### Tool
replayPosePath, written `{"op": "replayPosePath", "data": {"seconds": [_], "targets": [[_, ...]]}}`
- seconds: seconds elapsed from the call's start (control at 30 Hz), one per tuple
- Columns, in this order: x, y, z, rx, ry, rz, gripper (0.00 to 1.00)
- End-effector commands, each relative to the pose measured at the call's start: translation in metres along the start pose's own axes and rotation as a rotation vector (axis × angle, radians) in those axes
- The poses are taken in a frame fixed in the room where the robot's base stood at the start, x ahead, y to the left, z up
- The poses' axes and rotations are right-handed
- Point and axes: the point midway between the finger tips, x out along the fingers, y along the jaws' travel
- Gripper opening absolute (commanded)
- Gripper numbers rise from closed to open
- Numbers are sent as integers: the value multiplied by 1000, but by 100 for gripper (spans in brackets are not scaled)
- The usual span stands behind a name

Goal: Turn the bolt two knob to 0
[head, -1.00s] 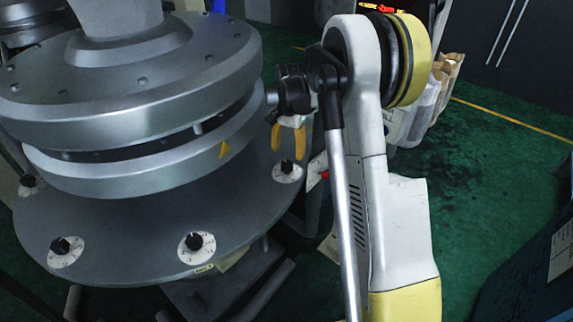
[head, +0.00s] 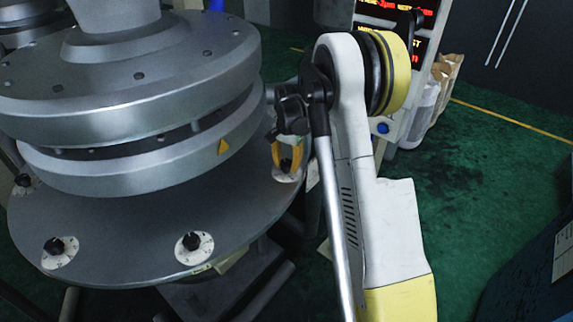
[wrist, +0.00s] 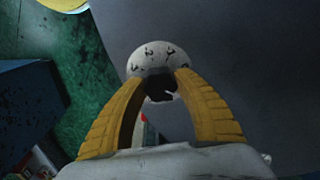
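A black knob on a white dial (head: 284,178) sits at the right rim of the grey round plate, partly hidden by my yellow fingers. My gripper (head: 286,163) is over this dial. In the wrist view my gripper (wrist: 159,76) has its two fingers apart, one on each side of the black knob (wrist: 159,89). I cannot tell whether they touch it. The white dial (wrist: 150,57) shows dark marks; the knob's setting is not readable. Other knobs stand at the front (head: 193,242), front left (head: 54,246) and far left (head: 24,181). I cannot read which is bolt two.
The grey plate (head: 120,228) lies below a thick bolted metal flange (head: 150,80), close to the left of my gripper. A cabinet with a lit display (head: 400,18) stands behind my arm. A dark blue box (head: 535,255) is at the right. Green floor is open between.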

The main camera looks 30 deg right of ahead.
Motion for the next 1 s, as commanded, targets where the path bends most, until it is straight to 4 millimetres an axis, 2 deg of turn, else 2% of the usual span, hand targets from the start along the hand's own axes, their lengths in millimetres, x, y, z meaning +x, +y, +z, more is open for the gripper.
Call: {"op": "replayPosePath", "data": {"seconds": [0.37, 1.0], "targets": [[0, 0, 0, -77, -3, 0, 6], [0, 0, -1, -575, -17, 0, 6]]}}
